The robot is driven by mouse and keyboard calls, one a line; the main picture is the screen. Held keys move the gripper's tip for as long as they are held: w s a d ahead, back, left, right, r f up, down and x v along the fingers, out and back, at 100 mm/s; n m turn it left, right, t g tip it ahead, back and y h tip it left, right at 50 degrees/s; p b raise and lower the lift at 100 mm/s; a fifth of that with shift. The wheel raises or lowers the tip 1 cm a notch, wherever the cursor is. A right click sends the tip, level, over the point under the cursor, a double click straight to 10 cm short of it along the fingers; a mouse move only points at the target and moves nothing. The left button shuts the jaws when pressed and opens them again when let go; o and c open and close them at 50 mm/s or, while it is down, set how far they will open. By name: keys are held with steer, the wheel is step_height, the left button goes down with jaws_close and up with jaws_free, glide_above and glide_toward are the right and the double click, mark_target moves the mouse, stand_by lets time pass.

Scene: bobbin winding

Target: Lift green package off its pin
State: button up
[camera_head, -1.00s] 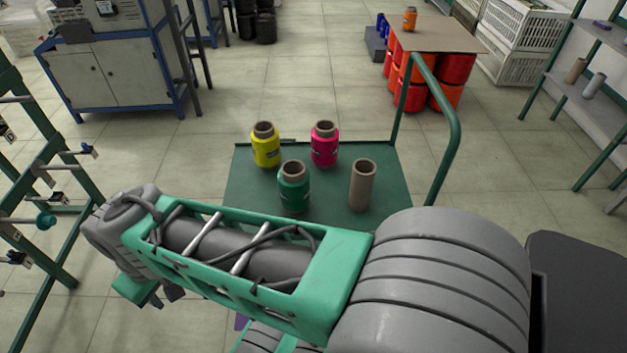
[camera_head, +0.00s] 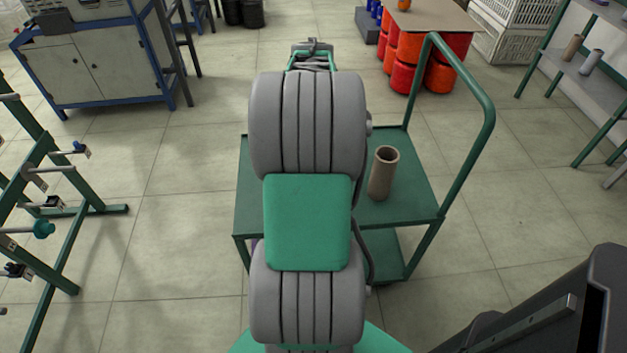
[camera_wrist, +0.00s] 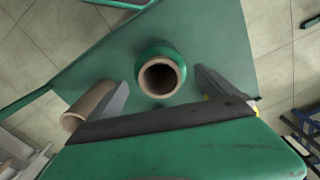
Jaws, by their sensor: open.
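The green package (camera_wrist: 158,50) shows in the wrist view from above, as a green ring around a brown core tube with an open, dark top. It stands on the green cart top (camera_wrist: 215,30). My gripper (camera_wrist: 160,77) is open, with one finger to the left of the package and one to the right; both look apart from it. I cannot tell the height between them. No pin can be made out. In the head view my arm hides the green package and my gripper.
A bare brown tube (camera_head: 383,175) stands on the cart's right side; it also shows beside my left finger in the wrist view (camera_wrist: 88,108). The cart's handle (camera_head: 478,95) rises at right. A green rack with pegs (camera_head: 50,170) stands at left.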

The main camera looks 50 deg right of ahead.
steer(key=shift+s+d+f, duration=0.1)
steer(key=shift+d+f, duration=0.05)
steer(key=shift+d, duration=0.05)
step_height(320, 180, down, 8)
steer(key=shift+r+b, duration=0.2)
steer(key=shift+b, duration=0.3)
steer(key=shift+w+r, duration=0.1)
steer(key=shift+w, duration=0.1)
steer(key=c, duration=1.5)
steer(key=shift+c, duration=0.2)
steer(key=shift+r, duration=0.5)
steer(key=s+r, duration=0.1)
steer(key=r, duration=0.1)
steer(key=s+r, duration=0.2)
steer(key=r, duration=0.1)
steer(key=s+r+p, duration=0.1)
steer(key=r, duration=0.2)
steer(key=shift+s+a, duration=0.35)
steer(key=shift+a, duration=0.05)
steer(key=s+a+r, duration=0.2)
steer(key=s+r, duration=0.2)
steer(key=s, duration=0.5)
